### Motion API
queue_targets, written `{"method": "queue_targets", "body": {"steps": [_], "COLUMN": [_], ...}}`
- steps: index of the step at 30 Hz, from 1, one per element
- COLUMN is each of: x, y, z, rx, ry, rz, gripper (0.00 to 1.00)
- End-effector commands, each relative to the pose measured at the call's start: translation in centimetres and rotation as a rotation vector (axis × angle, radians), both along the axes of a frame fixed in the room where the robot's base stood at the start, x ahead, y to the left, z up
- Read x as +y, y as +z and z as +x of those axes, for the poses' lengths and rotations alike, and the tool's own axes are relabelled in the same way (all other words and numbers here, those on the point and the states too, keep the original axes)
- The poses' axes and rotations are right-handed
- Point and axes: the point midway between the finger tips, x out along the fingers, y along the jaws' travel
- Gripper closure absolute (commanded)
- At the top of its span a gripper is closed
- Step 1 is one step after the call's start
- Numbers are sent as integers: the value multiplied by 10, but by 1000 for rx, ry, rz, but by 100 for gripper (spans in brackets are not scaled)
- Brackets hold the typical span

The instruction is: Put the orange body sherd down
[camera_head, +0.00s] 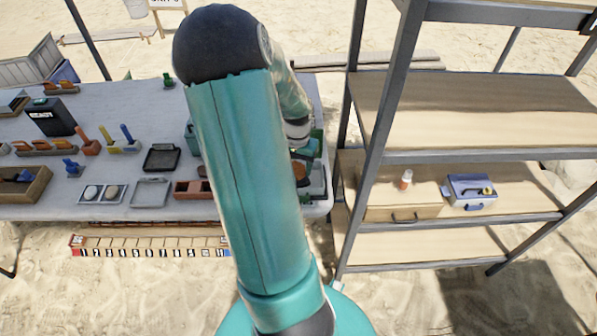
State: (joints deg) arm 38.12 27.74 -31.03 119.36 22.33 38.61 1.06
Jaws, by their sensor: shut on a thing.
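My arm crosses the middle of the view and hides much of the table's right part. My gripper (303,156) shows only in part, just right of the arm, low over the right end of the table (137,100). An orange-brown piece (300,172) shows at its tip, partly behind the arm, and looks like the orange body sherd in the jaws. A grey tray (317,185) lies below and beside it. I cannot tell whether the sherd touches the tray.
A metal shelf with wooden boards (470,150) stands right of the table, its post close to my gripper. The table holds a black tray (161,158), a grey tray (151,193), a white-dish tray (101,193) and several tools. A scale board (150,246) lies on the sand.

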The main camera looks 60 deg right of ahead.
Motion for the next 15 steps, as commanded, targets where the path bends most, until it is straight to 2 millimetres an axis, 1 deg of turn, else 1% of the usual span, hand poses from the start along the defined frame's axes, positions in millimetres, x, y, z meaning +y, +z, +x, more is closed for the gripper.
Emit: {"method": "queue_targets", "body": {"steps": [5, 10, 15], "x": [-9, -8, -8], "y": [-12, -37, -39], "z": [-2, -2, -1], "rx": [1, 1, -1], "ry": [-1, -1, 0], "rz": [1, 1, -1], "gripper": [72, 72, 72]}}
